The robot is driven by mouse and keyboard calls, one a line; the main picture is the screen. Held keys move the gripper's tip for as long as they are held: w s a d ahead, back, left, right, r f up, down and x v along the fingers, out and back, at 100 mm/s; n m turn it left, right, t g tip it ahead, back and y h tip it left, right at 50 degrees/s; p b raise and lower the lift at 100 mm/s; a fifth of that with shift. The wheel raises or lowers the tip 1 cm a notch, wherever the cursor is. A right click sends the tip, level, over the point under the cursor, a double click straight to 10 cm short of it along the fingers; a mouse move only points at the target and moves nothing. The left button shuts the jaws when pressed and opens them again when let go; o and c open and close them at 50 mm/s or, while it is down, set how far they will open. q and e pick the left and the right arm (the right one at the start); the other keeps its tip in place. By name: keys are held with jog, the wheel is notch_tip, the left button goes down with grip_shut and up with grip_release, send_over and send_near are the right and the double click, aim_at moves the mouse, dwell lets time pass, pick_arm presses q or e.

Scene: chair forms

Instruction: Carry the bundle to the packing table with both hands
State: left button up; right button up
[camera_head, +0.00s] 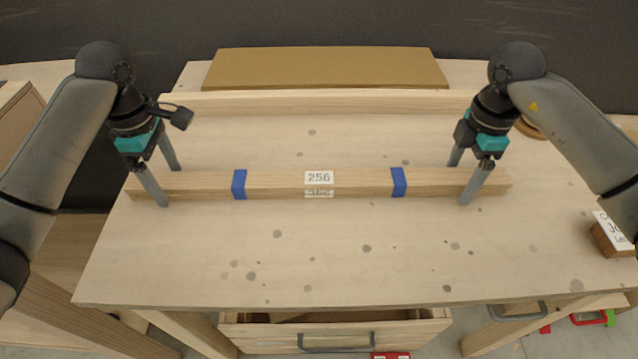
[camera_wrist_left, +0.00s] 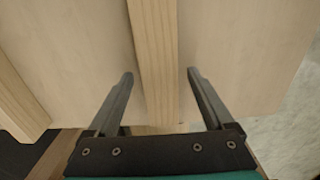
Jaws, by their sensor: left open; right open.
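The bundle (camera_head: 275,183) is a long pale wooden bar lying across the table, with two blue bands and a white label reading 256. My left gripper (camera_head: 170,187) is open around its left end, one finger on the near side and one on the far side. In the left wrist view the bundle (camera_wrist_left: 154,60) runs between the two open fingers (camera_wrist_left: 160,75), with a gap on each side. My right gripper (camera_head: 461,184) is open at the right end, its fingers on the near and far sides. I cannot tell which table is the packing table.
The bundle lies on a wooden worktable (camera_head: 330,235) with dark spots. A wooden rail (camera_head: 330,102) runs along its back, with a brown board (camera_head: 325,68) behind. A small wooden block (camera_head: 610,240) with a white label sits at the right edge. An open drawer (camera_head: 335,332) is below the front.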

pick_arm(q)
notch_tip(320, 180, up, 12)
pick_arm(e)
notch_tip(320, 180, up, 12)
dwell(1.2)
dwell(0.5)
